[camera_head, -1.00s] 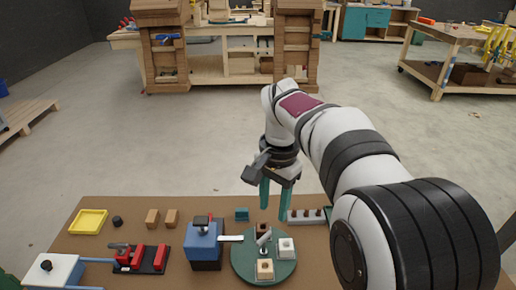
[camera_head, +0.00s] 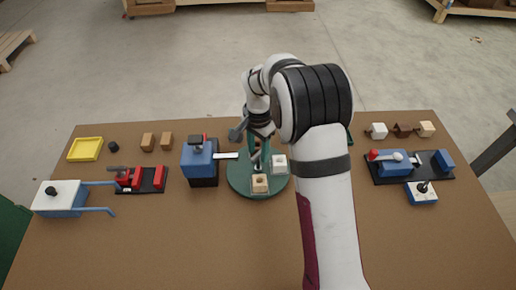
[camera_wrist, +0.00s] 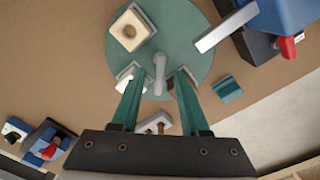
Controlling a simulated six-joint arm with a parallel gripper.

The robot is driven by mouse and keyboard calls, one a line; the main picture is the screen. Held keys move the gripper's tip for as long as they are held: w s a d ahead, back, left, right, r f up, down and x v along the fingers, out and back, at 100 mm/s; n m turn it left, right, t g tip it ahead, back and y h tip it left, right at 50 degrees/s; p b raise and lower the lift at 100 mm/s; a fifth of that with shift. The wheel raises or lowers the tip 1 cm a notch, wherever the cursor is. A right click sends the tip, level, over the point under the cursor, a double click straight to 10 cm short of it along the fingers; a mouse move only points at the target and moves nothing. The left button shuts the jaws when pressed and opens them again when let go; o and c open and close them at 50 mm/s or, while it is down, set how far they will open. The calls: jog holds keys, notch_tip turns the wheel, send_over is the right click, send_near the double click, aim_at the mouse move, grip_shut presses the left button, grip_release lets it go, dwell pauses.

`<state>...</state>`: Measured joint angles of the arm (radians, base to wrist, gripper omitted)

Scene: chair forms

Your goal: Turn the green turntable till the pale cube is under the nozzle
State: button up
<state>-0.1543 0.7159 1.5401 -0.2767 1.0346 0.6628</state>
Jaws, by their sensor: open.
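The green turntable (camera_head: 240,185) lies left of my arm in the head view, with a grey handle (camera_wrist: 160,70) standing on it. A cream cube with a hole (camera_head: 260,184) is at its near edge; it also shows in the wrist view (camera_wrist: 119,34). A white cube (camera_head: 279,164) is at its right. A third, brownish block is mostly hidden by my fingers. The pale nozzle bar (camera_head: 227,155) reaches over the turntable's left edge; no cube shows under its tip. My gripper (camera_wrist: 159,75) is open, its teal fingers on either side of the handle; contact is unclear.
The blue machine (camera_head: 200,155) bearing the nozzle stands close left of the turntable. A small teal block (camera_wrist: 227,88) lies beside the turntable. A red clamp (camera_head: 155,179) is farther left, a blue fixture (camera_head: 395,166) far right. The front of the table is clear.

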grip_shut()
dwell(1.4)
